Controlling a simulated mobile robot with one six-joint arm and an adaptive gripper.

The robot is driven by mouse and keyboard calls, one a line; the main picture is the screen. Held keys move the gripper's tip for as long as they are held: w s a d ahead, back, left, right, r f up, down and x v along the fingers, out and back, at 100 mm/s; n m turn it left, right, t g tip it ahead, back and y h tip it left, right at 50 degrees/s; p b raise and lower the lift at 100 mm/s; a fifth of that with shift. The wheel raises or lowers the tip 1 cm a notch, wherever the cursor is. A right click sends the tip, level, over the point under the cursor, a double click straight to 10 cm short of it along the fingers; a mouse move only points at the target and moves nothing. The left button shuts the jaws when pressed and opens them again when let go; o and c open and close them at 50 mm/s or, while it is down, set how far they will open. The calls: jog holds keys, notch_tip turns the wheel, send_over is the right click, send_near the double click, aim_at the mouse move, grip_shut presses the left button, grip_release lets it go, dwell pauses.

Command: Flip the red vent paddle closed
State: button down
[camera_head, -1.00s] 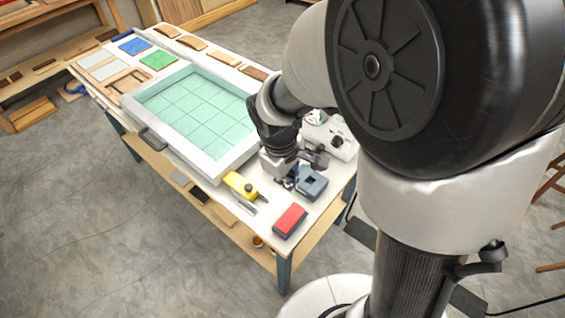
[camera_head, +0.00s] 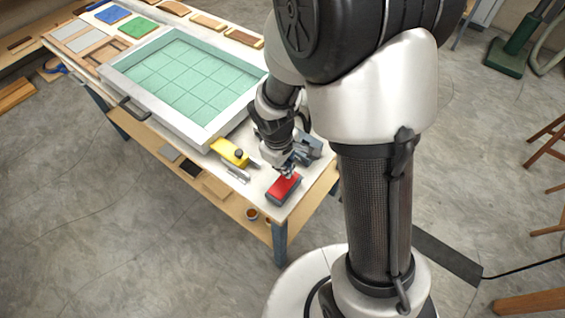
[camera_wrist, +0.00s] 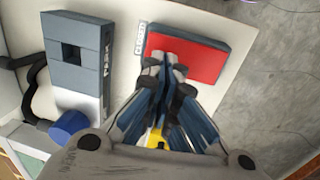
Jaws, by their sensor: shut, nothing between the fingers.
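The red vent paddle (camera_head: 285,187) is a flat red plate on a dark grey base near the table's front right corner. In the wrist view the red plate (camera_wrist: 205,60) looks flat on its base, with a white "CLOSED" label (camera_wrist: 140,40) along its left side. My gripper (camera_head: 287,173) is shut and empty over the paddle's far end. In the wrist view its fingertips (camera_wrist: 166,65) overlap the plate's lower left part and hide some of it. I cannot tell whether they touch it.
A grey-blue block with a square opening (camera_wrist: 82,58), marked "PARK", stands beside the paddle. A yellow tool (camera_head: 231,152) and a small metal piece (camera_head: 238,174) lie left of it. A white-framed basin with a green grid (camera_head: 185,75) fills the table's middle. Open floor lies beyond the front edge.

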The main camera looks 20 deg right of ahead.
jog(key=shift+f, duration=0.2)
jog(key=shift+w+d+f, duration=0.1)
jog(key=shift+d+f, duration=0.1)
jog(key=shift+f, duration=0.25)
jog(key=shift+a+r, duration=0.1)
jog(key=shift+s+a+r, duration=0.25)
jog(key=shift+s+a, duration=0.15)
jog(key=shift+a, duration=0.1)
notch_tip(320, 180, up, 14)
jog(key=w+d+p, duration=0.1)
jog(key=p, duration=0.6)
jog(key=shift+d, duration=0.3)
